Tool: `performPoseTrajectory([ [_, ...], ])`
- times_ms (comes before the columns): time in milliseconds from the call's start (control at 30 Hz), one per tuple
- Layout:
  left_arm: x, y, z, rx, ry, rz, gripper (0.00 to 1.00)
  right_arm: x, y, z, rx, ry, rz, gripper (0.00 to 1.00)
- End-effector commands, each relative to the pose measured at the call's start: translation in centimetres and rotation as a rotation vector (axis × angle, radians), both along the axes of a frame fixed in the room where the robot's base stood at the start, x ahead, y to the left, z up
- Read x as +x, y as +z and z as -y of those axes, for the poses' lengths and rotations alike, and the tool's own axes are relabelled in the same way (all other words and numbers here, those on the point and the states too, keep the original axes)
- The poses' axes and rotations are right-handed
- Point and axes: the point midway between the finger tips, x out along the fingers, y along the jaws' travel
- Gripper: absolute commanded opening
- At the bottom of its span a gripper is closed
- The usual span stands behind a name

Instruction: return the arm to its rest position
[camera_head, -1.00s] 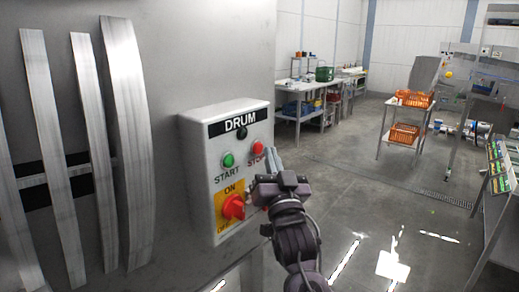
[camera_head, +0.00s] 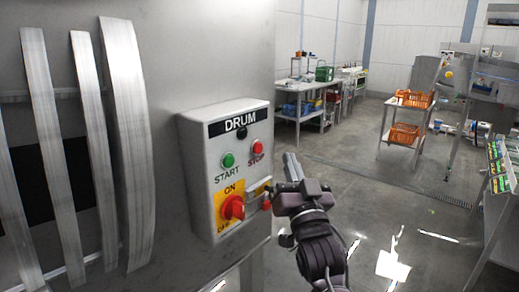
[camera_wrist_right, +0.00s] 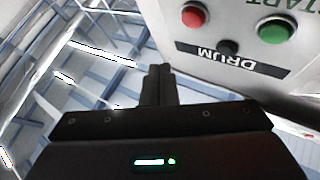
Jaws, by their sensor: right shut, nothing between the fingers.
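My right gripper (camera_head: 291,163) is in front of the right side of the DRUM control box (camera_head: 206,140), apart from it. Its fingers are shut and empty, pointing up and away. In the right wrist view the closed fingers (camera_wrist_right: 158,85) are beside the upside-down box face. The box has a green START button (camera_head: 228,160), a red STOP button (camera_head: 257,146) and a red ON/OFF knob (camera_head: 233,207) on a yellow plate. My left gripper is not in view.
The grey machine wall with curved metal strips (camera_head: 130,140) fills the left. A worktable (camera_head: 300,85) stands at the back. A stand with orange crates (camera_head: 405,133) is at the right. The floor (camera_head: 340,175) between is clear.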

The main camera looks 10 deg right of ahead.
Motion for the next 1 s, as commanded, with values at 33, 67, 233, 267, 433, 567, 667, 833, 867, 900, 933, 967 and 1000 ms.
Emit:
performPoseTrajectory([
  [33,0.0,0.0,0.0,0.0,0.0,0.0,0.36,0.0,0.0,0.0,0.0,0.0,0.0,0.0],
  [67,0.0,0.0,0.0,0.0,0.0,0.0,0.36,0.0,0.0,0.0,0.0,0.0,0.0,0.0],
  [233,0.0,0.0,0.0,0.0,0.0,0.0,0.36,0.0,-0.2,0.0,0.0,0.0,-0.007,0.0],
  [267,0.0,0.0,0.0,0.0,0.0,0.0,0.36,0.0,-0.5,-0.1,0.0,0.0,-0.018,0.0],
  [433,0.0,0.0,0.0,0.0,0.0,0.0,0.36,-0.3,-6.9,-0.5,-0.018,0.005,-0.267,0.0],
  [567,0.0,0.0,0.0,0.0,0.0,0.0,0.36,-3.0,-15.9,-0.9,-0.078,0.021,-0.621,0.0],
  [667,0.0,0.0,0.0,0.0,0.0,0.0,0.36,-6.7,-22.3,-0.9,-0.143,0.045,-0.892,0.0],
  [833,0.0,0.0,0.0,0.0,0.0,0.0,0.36,-13.3,-29.2,-0.4,-0.245,0.089,-1.227,0.0],
  [867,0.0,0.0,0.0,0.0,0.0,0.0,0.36,-14.4,-29.9,-0.3,-0.261,0.096,-1.272,0.0],
  [900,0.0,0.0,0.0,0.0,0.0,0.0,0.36,-15.7,-30.9,-0.2,-0.278,0.106,-1.328,0.0],
  [933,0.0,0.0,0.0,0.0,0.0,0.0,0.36,-16.7,-31.5,0.0,-0.293,0.113,-1.369,0.0],
  [967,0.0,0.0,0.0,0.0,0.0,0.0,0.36,-17.6,-32.1,0.1,-0.306,0.119,-1.406,0.0],
  [1000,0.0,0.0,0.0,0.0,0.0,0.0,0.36,-18.9,-32.8,0.2,-0.322,0.128,-1.456,0.0],
])
